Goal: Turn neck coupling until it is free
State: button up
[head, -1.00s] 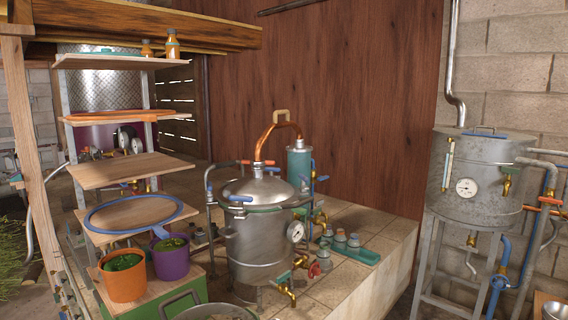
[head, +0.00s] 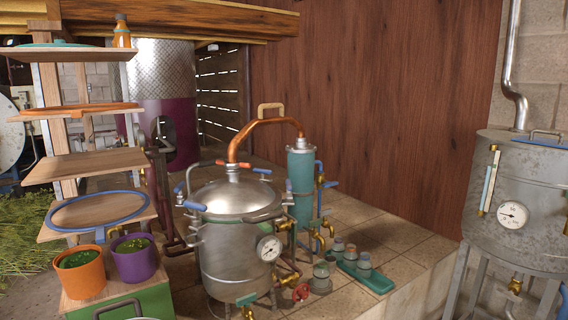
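A metal still pot (head: 236,255) with a domed lid (head: 232,197) stands on the tiled ledge in the head view. A copper neck pipe (head: 262,122) rises from the lid's top and arches right to a teal condenser cylinder (head: 301,185). A small coupling with an orange handle (head: 232,163) sits at the foot of the neck, above the lid. It appears seated around the pipe; whether it is tight or loose cannot be told. A wooden-looking handle (head: 270,107) stands on top of the arch. My gripper is not in view.
A wooden shelf rack (head: 95,166) stands at left, above an orange pot (head: 80,275) and a purple pot (head: 135,262) of herbs. A teal tray (head: 370,280) of jars lies right of the still. A metal tank (head: 520,185) stands at far right. Tiles behind the tray are clear.

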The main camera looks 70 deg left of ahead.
aim_at(240, 164)
jog(key=i, duration=1.1)
jog(key=u, duration=3)
